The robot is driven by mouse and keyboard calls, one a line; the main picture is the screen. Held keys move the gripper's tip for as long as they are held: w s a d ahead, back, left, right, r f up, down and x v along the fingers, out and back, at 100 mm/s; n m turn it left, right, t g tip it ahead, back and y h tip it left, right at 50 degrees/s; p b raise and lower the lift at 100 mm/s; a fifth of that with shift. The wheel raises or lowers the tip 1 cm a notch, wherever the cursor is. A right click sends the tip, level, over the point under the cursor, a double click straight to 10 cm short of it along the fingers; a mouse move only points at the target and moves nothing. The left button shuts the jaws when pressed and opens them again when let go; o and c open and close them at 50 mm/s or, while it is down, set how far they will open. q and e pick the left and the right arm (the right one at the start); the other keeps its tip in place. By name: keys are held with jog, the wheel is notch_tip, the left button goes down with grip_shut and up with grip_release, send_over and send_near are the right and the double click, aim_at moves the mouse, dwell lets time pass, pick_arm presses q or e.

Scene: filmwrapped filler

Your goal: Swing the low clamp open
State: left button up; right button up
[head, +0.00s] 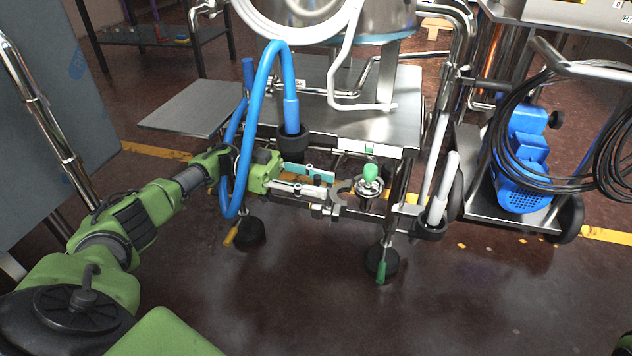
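The low clamp shows in the head view as a grey curved jaw (342,190) at the front of the steel machine's lower frame. A round metal fitting with a green knob (370,172) is just right of the jaw. My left gripper (329,182) comes in from the left, low in front of the frame. Its two fingers are apart, with a teal pad on the upper one, and point right at the jaw. Nothing shows between them. Whether the lower fingertip touches the jaw, I cannot tell.
A blue hose (268,75) loops down in front of my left wrist. The machine's steel shelf (375,118) is above the gripper. A black foot with a green lever (381,265) stands below. A cart with a blue motor (522,170) is at right. The front floor is clear.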

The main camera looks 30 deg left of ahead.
pick_arm(q)
jog(key=v, duration=0.7)
jog(key=shift+a, duration=0.3)
